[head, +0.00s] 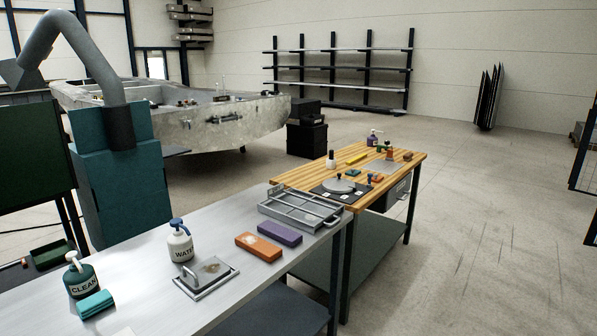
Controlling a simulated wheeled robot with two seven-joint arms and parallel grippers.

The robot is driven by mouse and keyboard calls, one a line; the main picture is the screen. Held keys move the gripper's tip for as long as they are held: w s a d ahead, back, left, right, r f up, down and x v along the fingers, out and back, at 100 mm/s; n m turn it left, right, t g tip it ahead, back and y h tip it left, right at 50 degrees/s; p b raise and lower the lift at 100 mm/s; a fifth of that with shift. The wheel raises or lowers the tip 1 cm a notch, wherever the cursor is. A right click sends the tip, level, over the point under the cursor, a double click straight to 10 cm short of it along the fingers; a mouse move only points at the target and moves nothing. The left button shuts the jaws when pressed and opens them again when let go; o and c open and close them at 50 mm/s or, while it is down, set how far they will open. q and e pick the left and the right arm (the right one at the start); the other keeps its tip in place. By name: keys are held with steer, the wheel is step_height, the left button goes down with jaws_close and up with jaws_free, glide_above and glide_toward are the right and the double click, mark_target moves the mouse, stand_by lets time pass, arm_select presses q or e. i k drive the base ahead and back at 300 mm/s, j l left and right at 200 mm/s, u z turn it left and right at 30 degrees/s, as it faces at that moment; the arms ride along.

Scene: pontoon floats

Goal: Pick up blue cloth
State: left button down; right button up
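A small folded teal-blue cloth (95,304) lies on the grey metal table (215,220) at the lower left. It is the only thing in view that looks like a blue cloth. It sits just in front of a dark green bottle (81,277) labelled "CLEAN", touching or very close to it. Nothing covers the cloth. Neither of my grippers shows in the head view.
A white "WATER" bottle (180,243), a flat plate with a handle (206,276), an orange block (258,247) and a purple block (280,233) stand right of the cloth. A wooden-topped bench (290,178) adjoins beyond. Open floor (480,220) lies right.

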mark_target(88, 307)
steer(key=u, duration=1.3)
